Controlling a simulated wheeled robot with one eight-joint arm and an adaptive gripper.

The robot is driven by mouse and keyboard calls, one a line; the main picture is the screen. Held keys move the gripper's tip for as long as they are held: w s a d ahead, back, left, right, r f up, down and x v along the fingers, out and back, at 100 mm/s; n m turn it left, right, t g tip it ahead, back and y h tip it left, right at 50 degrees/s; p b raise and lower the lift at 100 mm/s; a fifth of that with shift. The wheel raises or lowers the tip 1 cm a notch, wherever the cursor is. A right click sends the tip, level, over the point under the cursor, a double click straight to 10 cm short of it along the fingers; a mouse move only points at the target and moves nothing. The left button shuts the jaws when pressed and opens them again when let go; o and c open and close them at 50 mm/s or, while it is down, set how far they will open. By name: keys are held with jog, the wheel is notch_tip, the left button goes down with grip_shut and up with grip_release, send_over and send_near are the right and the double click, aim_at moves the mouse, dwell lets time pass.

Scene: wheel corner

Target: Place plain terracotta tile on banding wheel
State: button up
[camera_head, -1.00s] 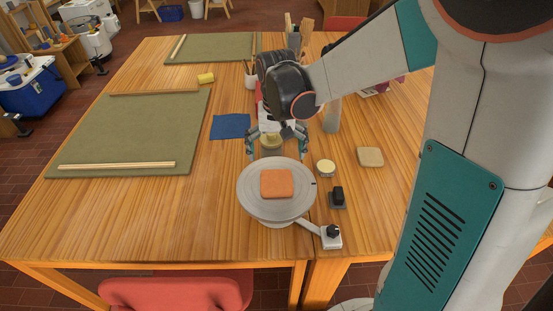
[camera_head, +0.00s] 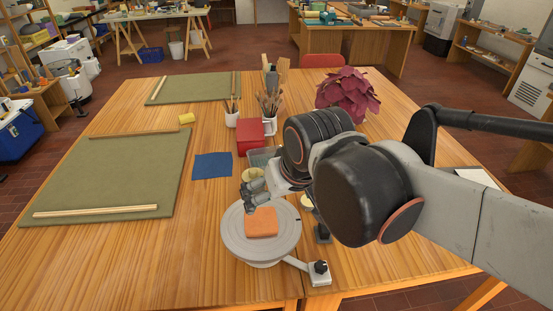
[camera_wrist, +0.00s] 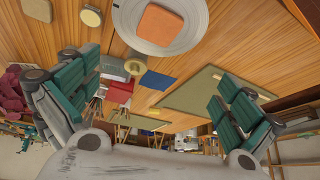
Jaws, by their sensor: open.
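In the wrist view, the tile (camera_wrist: 159,23) also rests on the wheel's disc (camera_wrist: 196,12), at the top of the picture. My gripper (camera_head: 254,194) is above the far edge of the wheel, behind the tile. Its fingers (camera_wrist: 158,105) are spread wide in the wrist view with nothing between them. The gripper appears apart from the tile. My arm hides part of the table to the right.
A clamp arm (camera_head: 319,273) juts from the wheel's front right. A blue cloth (camera_head: 212,165), red box (camera_head: 250,137), brush cups (camera_head: 231,117) and a dark red leafy object (camera_head: 347,93) stand behind. Green boards (camera_head: 110,180) lie left. Bare wood lies left of the wheel.

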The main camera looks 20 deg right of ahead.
jog(key=s+t, duration=0.1)
jog(key=s, duration=0.2)
jog(key=shift+n+t, duration=0.3)
jog(key=shift+n, duration=0.1)
